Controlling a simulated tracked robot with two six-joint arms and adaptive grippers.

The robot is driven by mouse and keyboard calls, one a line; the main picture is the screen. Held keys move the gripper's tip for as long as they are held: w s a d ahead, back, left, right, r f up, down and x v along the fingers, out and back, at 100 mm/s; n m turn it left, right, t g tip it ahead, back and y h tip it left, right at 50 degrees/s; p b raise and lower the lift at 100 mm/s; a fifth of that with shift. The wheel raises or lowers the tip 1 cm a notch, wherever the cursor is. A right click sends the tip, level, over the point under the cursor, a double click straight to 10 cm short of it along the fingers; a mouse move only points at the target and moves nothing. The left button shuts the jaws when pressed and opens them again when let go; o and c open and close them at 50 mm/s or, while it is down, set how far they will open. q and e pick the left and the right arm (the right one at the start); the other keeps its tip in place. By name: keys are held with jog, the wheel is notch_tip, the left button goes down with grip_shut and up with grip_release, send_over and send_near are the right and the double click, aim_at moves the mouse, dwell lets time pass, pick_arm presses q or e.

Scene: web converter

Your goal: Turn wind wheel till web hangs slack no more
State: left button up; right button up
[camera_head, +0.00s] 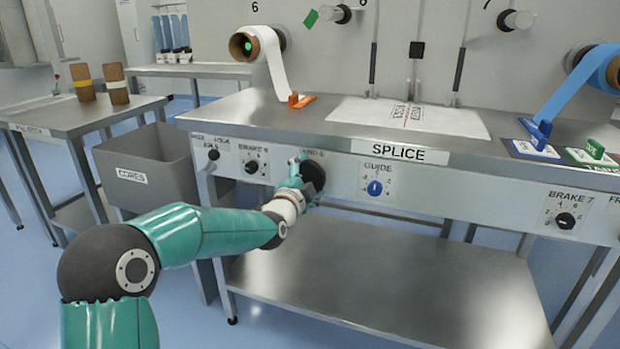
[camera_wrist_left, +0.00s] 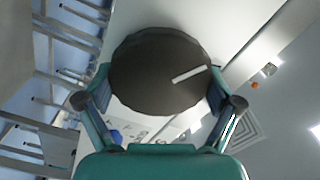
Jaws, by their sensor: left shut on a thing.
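The wind wheel is a round black knob (camera_head: 313,172) on the front panel of the splice table, left of the GUIDE dial. In the left wrist view the wheel (camera_wrist_left: 158,72) fills the middle, with a white mark slanting up toward its right edge. My left gripper (camera_head: 300,180) is shut on the wheel, with one finger at each side of its rim (camera_wrist_left: 160,98). The white web (camera_head: 273,65) runs down from a roll (camera_head: 246,45) at post 6 to the table. Whether it hangs slack is hard to tell. My right gripper is not in view.
The GUIDE dial (camera_head: 374,188) is blue, and the BRAKE 6 knob (camera_head: 251,167) sits left of the wheel. An orange clamp (camera_head: 297,101) and a white sheet (camera_head: 408,117) lie on the tabletop. A grey CORES bin (camera_head: 150,180) stands at the left. The lower shelf (camera_head: 390,295) is bare.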

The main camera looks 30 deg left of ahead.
pick_arm(q)
jog(key=o, duration=0.8)
jog(key=shift+w+d+f, duration=0.1)
jog(key=shift+d, duration=0.1)
jog(key=shift+s, duration=0.65)
jog(key=v, duration=1)
jog(key=shift+s+d, duration=0.1)
jog(key=shift+s, duration=0.3)
